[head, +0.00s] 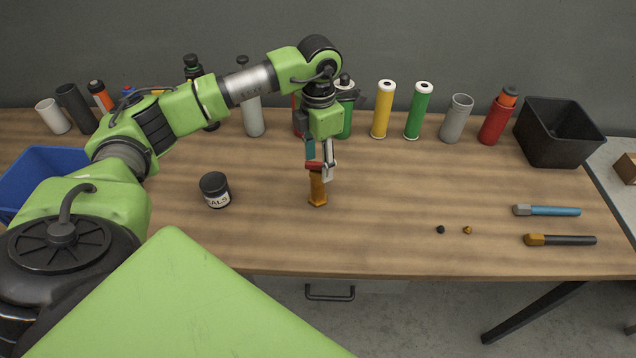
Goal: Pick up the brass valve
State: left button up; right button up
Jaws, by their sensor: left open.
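The brass valve (317,188) appears as an upright orange-gold piece with a wider foot, standing on the wooden table near its middle. A red part shows at its top, between the fingers. My left gripper (320,165) points straight down over it. Its fingers are open, one on each side of the valve's top. The top of the valve is partly hidden by the fingers, and I cannot tell if they touch it. My right gripper is not in view.
A black jar (215,190) stands left of the valve. Several cylinders line the back edge, including a yellow one (382,110). A black bin (558,130) is at back right, a blue bin (45,165) at left. Two brushlike tools (548,210) and small bits (467,230) lie right.

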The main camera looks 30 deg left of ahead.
aim_at(318, 169)
pick_arm(q)
jog(key=shift+f, duration=0.25)
notch_tip(318, 169, down, 4)
jog(key=p, duration=0.2)
jog(key=shift+a+r+p, duration=0.1)
jog(key=shift+r+p, duration=0.1)
jog(key=shift+p, duration=0.1)
jog(key=shift+f, duration=0.6)
jog(key=shift+w, duration=0.1)
grip_shut()
